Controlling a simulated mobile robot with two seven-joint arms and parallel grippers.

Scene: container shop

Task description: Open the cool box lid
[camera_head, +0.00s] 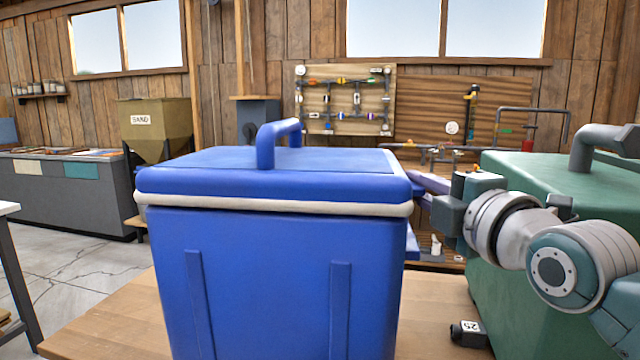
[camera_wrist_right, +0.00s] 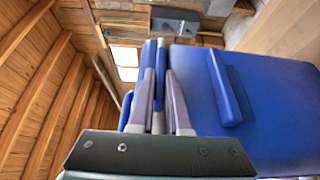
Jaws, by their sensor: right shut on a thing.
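The blue cool box (camera_head: 270,285) stands upright on a wooden table in the head view. Its blue lid (camera_head: 210,172) lies level on the body, with a pale band along its lower edge and a raised handle (camera_head: 266,148) on top. My right gripper (camera_head: 424,186) is at the right side of the box, at lid height, its fingertips partly hidden there. In the right wrist view, its two fingers (camera_wrist_right: 159,75) are closed around a thin blue-and-pale edge beside the lid (camera_wrist_right: 275,100). It looks like the lid's rim. My left gripper is not in view.
A large green box (camera_head: 530,185) with a handle stands right of the cool box, close to my right arm. The wooden tabletop (camera_head: 100,318) is bare at front left.

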